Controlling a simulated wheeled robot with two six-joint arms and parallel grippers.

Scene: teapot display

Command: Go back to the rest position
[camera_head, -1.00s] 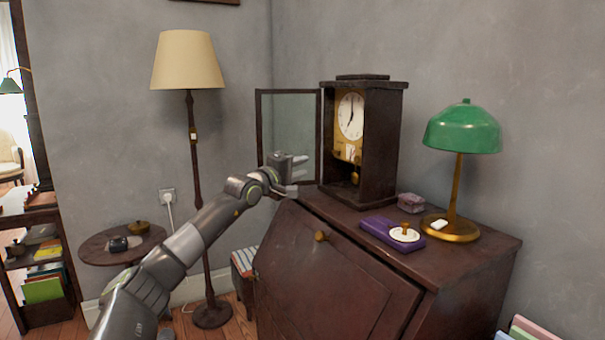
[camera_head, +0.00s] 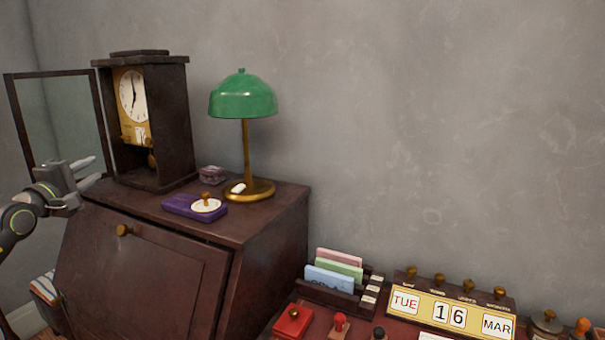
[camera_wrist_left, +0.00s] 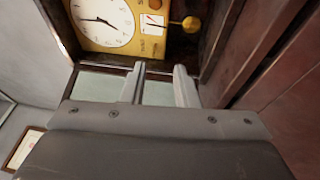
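My left gripper (camera_head: 84,168) is at the left edge of the head view, in front of the clock's open glass door (camera_head: 62,118) and left of the clock case. In the left wrist view its two fingers (camera_wrist_left: 160,84) stand apart with nothing between them. The clock (camera_head: 150,120) stands on the dark wooden desk with its door swung out to the left. Its dial and pendulum also show in the left wrist view (camera_wrist_left: 103,22). My right gripper is in neither view.
The slant-front desk (camera_head: 160,265) also holds a purple box (camera_head: 180,206) with a round white-and-brass piece, a small pinkish box (camera_head: 211,175) and a green lamp (camera_head: 243,100). At right are a card holder (camera_head: 335,298) and a calendar (camera_head: 440,313). The wall above is bare.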

